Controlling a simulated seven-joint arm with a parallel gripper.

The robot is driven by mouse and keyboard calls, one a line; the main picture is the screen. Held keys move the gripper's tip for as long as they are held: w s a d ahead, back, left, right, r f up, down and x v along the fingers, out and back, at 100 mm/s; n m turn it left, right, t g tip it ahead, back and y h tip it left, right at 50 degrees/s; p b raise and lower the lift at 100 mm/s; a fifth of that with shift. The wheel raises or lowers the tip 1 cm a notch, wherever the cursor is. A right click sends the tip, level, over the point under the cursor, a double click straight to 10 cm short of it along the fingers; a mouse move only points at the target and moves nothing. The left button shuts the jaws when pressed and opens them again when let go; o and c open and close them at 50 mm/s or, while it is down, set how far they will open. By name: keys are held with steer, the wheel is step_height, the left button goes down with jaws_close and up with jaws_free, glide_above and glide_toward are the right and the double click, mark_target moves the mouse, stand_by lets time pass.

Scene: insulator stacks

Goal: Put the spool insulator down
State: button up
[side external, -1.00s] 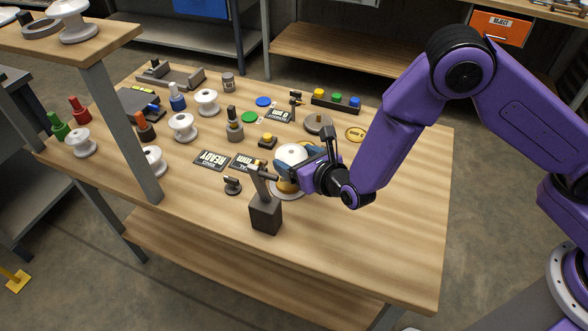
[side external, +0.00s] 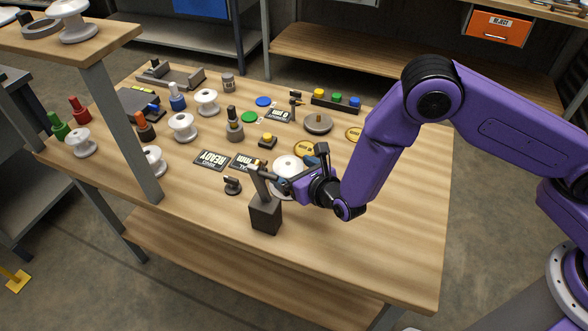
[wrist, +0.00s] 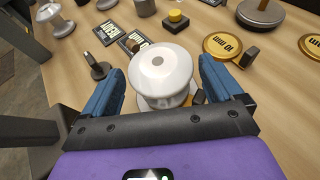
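The white spool insulator (side external: 287,166) stands upright, low over the right-centre of the table. It also shows in the wrist view (wrist: 161,72), top face up. A pale round base (side external: 284,194) shows beneath it, mostly covered; exact contact under the spool is hidden. My gripper (side external: 294,184) is low beside the spool. In the wrist view its two blue fingers (wrist: 160,82) stand to the left and right of the spool, with narrow gaps visible to its upper rim. The gripper looks open around the spool.
A dark block with an upright post (side external: 265,212) stands close in front of my gripper. A gold token (side external: 305,149), a yellow button (side external: 268,141) and a grey disc weight (side external: 318,123) lie behind. Several other spools stand at left. The table's right front is clear.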

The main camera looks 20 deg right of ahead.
steer(key=shift+r, duration=0.15)
steer(key=v, duration=1.2)
steer(key=shift+r, duration=0.1)
steer(key=s+d+r+m+g+h, duration=0.25)
steer(key=d+r+m+h, duration=0.2)
steer(key=d+m, duration=0.45)
steer(key=s+d+r+m+g+h, duration=0.2)
steer(key=d+r+m+g+h, duration=0.3)
steer(key=d, duration=0.6)
steer(key=s+d+r+m+g+y, duration=0.2)
steer(key=s+m, duration=0.3)
steer(key=s, duration=0.4)
steer(key=s+d+r+m+g+y, duration=0.2)
steer(key=s+m+y, duration=0.3)
steer(key=s, duration=0.4)
steer(key=shift+d+r+m+g, duration=0.3)
steer(key=shift+r+m+g, duration=0.25)
steer(key=shift+m+g, duration=0.3)
